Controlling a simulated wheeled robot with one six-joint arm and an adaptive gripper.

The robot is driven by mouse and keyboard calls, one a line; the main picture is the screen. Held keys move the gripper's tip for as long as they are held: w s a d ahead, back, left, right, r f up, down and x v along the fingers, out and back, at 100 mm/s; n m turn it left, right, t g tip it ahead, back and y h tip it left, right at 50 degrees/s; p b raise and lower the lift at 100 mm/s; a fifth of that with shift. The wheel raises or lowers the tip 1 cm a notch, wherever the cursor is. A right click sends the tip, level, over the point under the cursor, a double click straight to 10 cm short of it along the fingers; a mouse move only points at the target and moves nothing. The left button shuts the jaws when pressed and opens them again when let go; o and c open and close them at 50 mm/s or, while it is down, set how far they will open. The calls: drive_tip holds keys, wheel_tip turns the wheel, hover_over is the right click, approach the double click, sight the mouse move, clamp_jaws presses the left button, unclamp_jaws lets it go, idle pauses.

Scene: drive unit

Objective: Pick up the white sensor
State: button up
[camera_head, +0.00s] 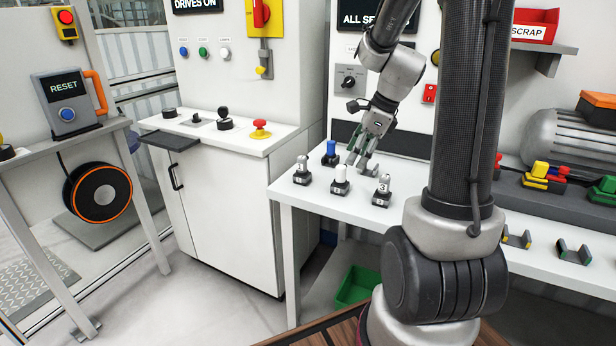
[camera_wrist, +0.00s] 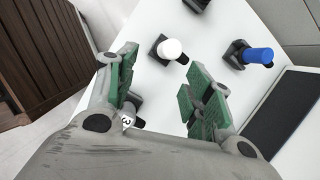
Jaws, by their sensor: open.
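The white sensor (camera_head: 340,174), a white rounded cap on a dark base, stands upright on the white table. In the wrist view the white sensor (camera_wrist: 171,48) is beyond and between my fingertips, not touched. My gripper (camera_head: 360,165) is open and empty, pointing down over the table just behind and right of the white sensor in the head view. Its green-padded fingers (camera_wrist: 163,78) are spread apart in the wrist view.
A blue sensor (camera_head: 331,149) stands behind the white one. Grey sensors stand at left (camera_head: 301,166) and right (camera_head: 382,188). The right one is partly hidden by a finger in the wrist view. The white table (camera_head: 316,196) has bare room at its front left.

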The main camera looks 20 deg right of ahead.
sight(343, 167)
drive_tip(key=w+f+m, duration=0.1)
drive_tip(key=f, duration=0.1)
drive_tip(key=w+a+f+m, duration=0.1)
drive_tip(key=f, duration=0.1)
drive_tip(key=w+a+f+m, duration=0.1)
drive_tip(key=w+f+m, duration=0.1)
drive_tip(key=shift+a+f, duration=0.25)
drive_tip(key=shift+f, duration=0.15)
clamp_jaws()
drive_tip(key=shift+r, duration=5.05)
